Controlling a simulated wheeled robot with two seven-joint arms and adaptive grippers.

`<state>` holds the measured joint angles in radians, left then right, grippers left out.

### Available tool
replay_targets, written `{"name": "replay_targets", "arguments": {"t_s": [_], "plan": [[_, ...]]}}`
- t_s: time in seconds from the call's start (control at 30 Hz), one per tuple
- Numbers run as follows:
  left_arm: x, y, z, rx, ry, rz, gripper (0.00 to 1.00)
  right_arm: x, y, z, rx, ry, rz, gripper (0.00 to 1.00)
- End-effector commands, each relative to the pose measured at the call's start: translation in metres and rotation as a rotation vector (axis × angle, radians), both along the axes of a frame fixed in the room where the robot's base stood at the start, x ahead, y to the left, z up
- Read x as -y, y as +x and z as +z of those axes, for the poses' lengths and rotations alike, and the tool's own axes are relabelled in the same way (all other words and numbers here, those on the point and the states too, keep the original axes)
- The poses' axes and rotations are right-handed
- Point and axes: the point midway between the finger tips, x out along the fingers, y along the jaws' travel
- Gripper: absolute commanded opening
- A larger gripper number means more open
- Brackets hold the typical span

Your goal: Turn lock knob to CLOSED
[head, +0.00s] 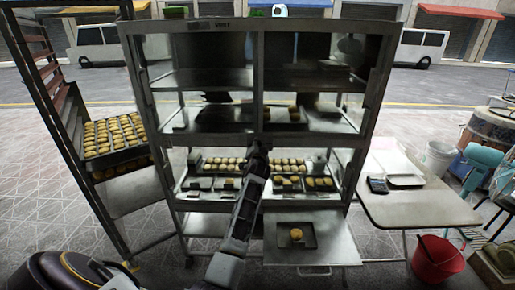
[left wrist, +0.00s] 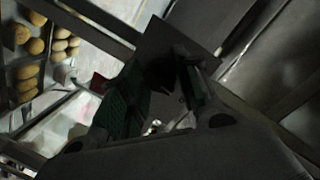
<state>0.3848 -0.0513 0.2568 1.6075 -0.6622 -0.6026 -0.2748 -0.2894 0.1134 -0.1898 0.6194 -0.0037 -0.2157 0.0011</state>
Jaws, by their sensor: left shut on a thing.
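My left gripper (head: 260,147) reaches up to the middle post of the metal cabinet (head: 190,27), at the level between the upper and lower shelves. In the left wrist view the two green-padded fingers of my left gripper (left wrist: 163,88) are closed around a small dark part in front of a dark plate (left wrist: 180,45). This part sits where the lock knob would be, but it is mostly hidden by the fingers and shadow, so its turn and any CLOSED mark cannot be read. My right gripper is not in view.
Bread buns (head: 224,165) lie on the cabinet's lower shelves, and a tray with one bun (head: 296,235) sits low at the front. A bun rack (head: 112,133) stands left. A table (head: 425,208) and a red bucket (head: 437,262) stand right.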

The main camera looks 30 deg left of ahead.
Motion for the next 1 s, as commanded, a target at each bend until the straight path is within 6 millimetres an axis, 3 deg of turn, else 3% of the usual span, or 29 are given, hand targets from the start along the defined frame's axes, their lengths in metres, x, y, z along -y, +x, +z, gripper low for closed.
{"name": "replay_targets", "arguments": {"t_s": [0.4, 0.8, 0.83, 1.0], "plan": [[0.0, 0.0, -0.003, 0.078, -0.139, 0.0, 0.09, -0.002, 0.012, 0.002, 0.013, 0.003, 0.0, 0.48], [0.0, 0.0, -0.003, 0.081, -0.146, 0.0, 0.09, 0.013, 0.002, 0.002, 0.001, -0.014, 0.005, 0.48], [0.0, 0.0, -0.003, 0.081, -0.146, 0.0, 0.35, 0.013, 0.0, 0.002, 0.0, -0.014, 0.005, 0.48], [0.0, 0.0, -0.002, 0.083, -0.144, 0.0, 0.54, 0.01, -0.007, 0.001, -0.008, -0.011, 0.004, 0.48]]}}
